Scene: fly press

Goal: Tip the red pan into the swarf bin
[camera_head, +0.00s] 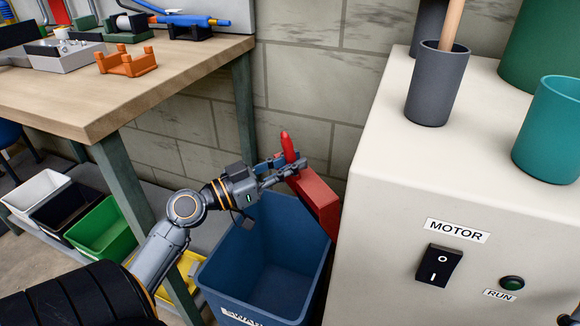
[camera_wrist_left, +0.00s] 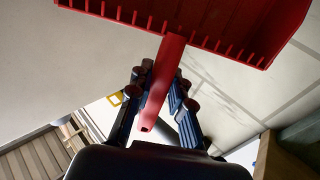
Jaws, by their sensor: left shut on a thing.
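The red pan (camera_head: 317,203) is held above the right side of the blue swarf bin (camera_head: 262,310), tilted and close to the white machine cabinet. Its handle (camera_head: 287,146) sticks up past my fingers. My left gripper (camera_head: 283,168) is shut on the handle. In the left wrist view the handle (camera_wrist_left: 160,85) runs between the two fingers of my left gripper (camera_wrist_left: 160,95), and the pan (camera_wrist_left: 200,20) with its toothed edge spans the top. The bin's inside looks empty where I can see it.
A white cabinet (camera_head: 440,190) with a motor switch stands right of the bin, carrying a dark grey cup (camera_head: 437,85) and a teal cup (camera_head: 550,135). A workbench (camera_head: 150,90) with an orange holder (camera_head: 126,62) is at left. Bins, including a green one (camera_head: 100,228), sit below it.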

